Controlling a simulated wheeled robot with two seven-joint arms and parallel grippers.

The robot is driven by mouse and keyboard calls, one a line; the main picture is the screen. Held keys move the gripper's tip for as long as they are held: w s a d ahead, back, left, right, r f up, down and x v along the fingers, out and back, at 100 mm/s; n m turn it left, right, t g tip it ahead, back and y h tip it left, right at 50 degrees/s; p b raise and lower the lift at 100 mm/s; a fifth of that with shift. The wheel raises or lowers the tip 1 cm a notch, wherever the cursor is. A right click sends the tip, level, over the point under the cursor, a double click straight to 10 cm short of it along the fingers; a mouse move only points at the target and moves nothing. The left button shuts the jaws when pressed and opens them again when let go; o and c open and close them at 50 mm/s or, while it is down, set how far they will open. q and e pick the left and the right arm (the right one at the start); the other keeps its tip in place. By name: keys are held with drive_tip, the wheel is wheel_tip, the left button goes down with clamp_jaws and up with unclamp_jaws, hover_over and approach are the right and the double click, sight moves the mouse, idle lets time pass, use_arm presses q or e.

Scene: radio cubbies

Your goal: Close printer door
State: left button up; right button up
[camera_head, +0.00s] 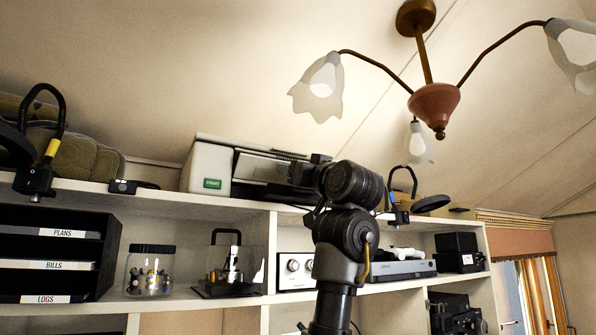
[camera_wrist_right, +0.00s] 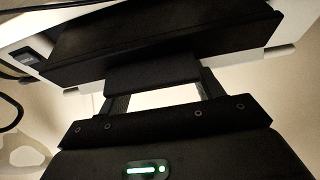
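The printer (camera_head: 207,167) is a white box with a green label, standing on top of the shelf unit. A dark, flat part (camera_head: 262,167) of it extends to the right, towards my gripper; I cannot tell how far the door is open. My right gripper (camera_head: 296,172) reaches in from the right at the printer's right end. In the right wrist view, the gripper's fingers (camera_wrist_right: 163,88) are spread apart. A wide black panel (camera_wrist_right: 160,40), apparently part of the printer, lies just beyond them. Whether the fingertips touch it is unclear. My left gripper is out of view.
Clip-on black fittings with loops stand left (camera_head: 37,178) and right (camera_head: 398,213) of the printer on the shelf top (camera_head: 150,197). Below are black trays (camera_head: 50,250), a jar (camera_head: 150,270) and electronics (camera_head: 400,268). A lamp (camera_head: 434,105) hangs above right.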

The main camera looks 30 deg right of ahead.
drive_tip(key=c, duration=0.7)
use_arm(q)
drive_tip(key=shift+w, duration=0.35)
use_arm(e)
drive_tip(key=shift+r+g, duration=0.25)
drive_tip(key=shift+g, duration=0.05)
drive_tip(key=shift+r+g, duration=0.25)
drive_tip(key=shift+g, duration=0.15)
drive_tip(key=shift+w+r+g, duration=0.3)
drive_tip(key=shift+r+g, duration=0.45)
drive_tip(key=shift+g, duration=0.35)
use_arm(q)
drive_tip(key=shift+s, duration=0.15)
use_arm(e)
drive_tip(key=shift+w+r+g, duration=0.3)
drive_tip(key=shift+r+g, duration=0.05)
drive_tip(key=shift+g, duration=0.4)
drive_tip(key=shift+w+r+g, duration=0.3)
drive_tip(key=shift+g, duration=0.45)
drive_tip(key=shift+w+r+g, duration=0.1)
drive_tip(key=shift+w+g, duration=0.05)
drive_tip(key=shift+g, duration=0.15)
drive_tip(key=o, duration=1)
